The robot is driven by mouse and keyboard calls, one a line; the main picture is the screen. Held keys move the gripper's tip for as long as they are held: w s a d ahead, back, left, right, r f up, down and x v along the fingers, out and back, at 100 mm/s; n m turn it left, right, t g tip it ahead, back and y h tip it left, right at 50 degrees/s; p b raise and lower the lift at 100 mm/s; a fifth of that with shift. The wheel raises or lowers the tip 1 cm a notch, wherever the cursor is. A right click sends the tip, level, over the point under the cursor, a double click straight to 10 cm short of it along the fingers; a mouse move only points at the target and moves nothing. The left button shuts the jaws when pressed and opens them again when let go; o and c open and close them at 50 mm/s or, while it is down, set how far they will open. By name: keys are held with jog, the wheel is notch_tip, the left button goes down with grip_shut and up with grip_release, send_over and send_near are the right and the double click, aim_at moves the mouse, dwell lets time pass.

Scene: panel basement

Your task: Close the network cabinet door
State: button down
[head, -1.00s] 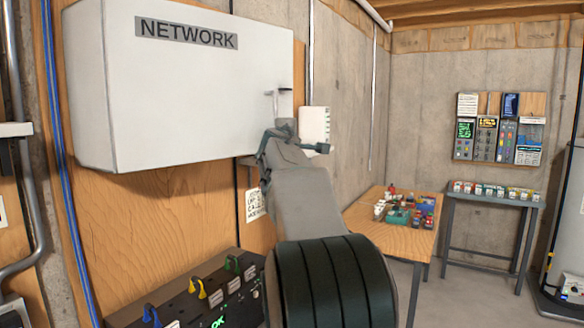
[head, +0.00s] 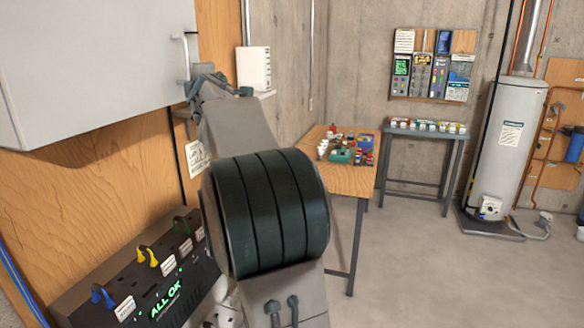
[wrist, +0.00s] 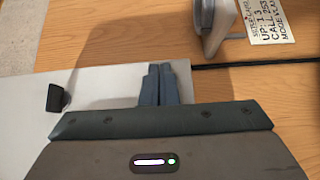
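The network cabinet (head: 85,65) is a pale grey box on the wooden wall panel, cut off by the left edge of the head view. Its upright handle (head: 183,57) is near the right edge of the door front. The door looks flush with the box, but I cannot tell if a small gap is left. My gripper (head: 207,80) is just below and right of the handle; its fingertips are hard to see there. In the wrist view my gripper (wrist: 157,84) has its two fingers together with nothing between them, over the right end of a pale panel (wrist: 105,84).
A black box with coloured plugs (head: 150,275) is below the cabinet. A white box (head: 253,68) is on the wall beyond my gripper. A wooden table (head: 338,180) with small parts stands further back. The floor (head: 430,265) at right is clear.

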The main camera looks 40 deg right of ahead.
jog(key=shift+w+a, duration=0.1)
jog(key=shift+a, duration=0.05)
jog(key=s+d+p, duration=0.1)
jog(key=s+d, duration=0.6)
jog(key=s, duration=0.5)
jog(key=shift+d, duration=0.35)
jog(key=s+a+f+m+g+y+b, duration=0.2)
jog(key=s+a+f+m+g, duration=0.2)
jog(key=s+a+f, duration=0.5)
jog(key=s+a+f+m+g+y+b, duration=0.2)
jog(key=s+a+f+m+g, duration=0.2)
jog(key=s+a+f, duration=0.5)
jog(key=s+a+f+m+g+y+b, duration=0.1)
jog(key=s+a+f+m+g, duration=0.4)
jog(key=f, duration=1.6)
jog(key=s+a+m+b, duration=0.1)
jog(key=s+a, duration=0.3)
jog(key=s, duration=0.2)
jog(key=shift+s+a+f+y, duration=0.2)
jog(key=shift+s+f+y, duration=0.1)
jog(key=shift+y, duration=0.1)
jog(key=shift+w, duration=0.1)
